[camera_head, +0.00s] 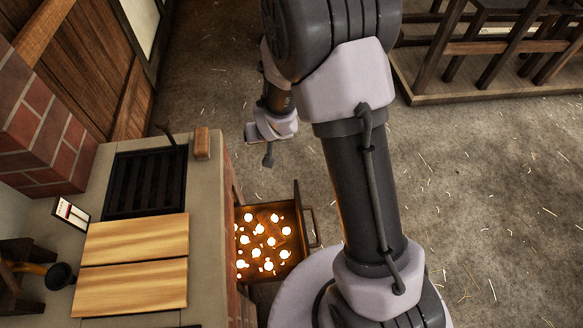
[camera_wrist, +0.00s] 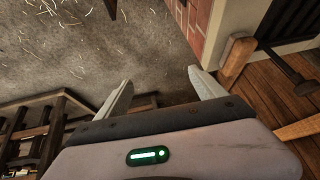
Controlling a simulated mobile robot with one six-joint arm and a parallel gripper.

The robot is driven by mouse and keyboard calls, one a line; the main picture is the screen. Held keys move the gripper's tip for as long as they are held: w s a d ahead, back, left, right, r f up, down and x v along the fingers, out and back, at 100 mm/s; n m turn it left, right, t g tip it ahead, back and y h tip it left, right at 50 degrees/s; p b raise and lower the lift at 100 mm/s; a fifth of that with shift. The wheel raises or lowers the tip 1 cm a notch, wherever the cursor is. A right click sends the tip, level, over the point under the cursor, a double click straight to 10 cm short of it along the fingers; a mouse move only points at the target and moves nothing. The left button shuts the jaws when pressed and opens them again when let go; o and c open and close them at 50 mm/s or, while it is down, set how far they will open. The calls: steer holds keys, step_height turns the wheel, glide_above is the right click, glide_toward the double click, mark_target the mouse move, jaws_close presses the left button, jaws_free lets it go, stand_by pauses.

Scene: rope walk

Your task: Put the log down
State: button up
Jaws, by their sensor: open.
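My gripper (camera_head: 260,145) is open, above the floor just beyond the far right corner of the brick stove. In the wrist view, its two fingers (camera_wrist: 160,82) stand apart with nothing between them and bare floor beyond. A short brown wooden block (camera_head: 202,144) lies on the stove top at that corner, left of my gripper. It also shows in the wrist view (camera_wrist: 238,56), beyond the right finger and apart from it. I cannot tell whether this block is the log; no other log is clear to see.
An open fire drawer (camera_head: 298,236) with glowing embers juts from the stove front (camera_head: 212,235). A black grate (camera_head: 147,182) and two pale boards (camera_head: 135,240) are on the stove top. A wooden rack (camera_head: 480,95) stands at upper right. The straw-strewn floor (camera_head: 480,190) is clear.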

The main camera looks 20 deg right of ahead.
steer(key=s+r+m, duration=0.1)
steer(key=s+r, duration=0.7)
steer(key=r, duration=0.3)
steer(key=s+r+m, duration=0.1)
steer(key=s+r, duration=0.6)
steer(key=r, duration=0.4)
steer(key=s+a+r+y, duration=0.1)
steer(key=s+r, duration=0.3)
steer(key=s, duration=0.7)
steer(key=shift+s+m+y, duration=0.4)
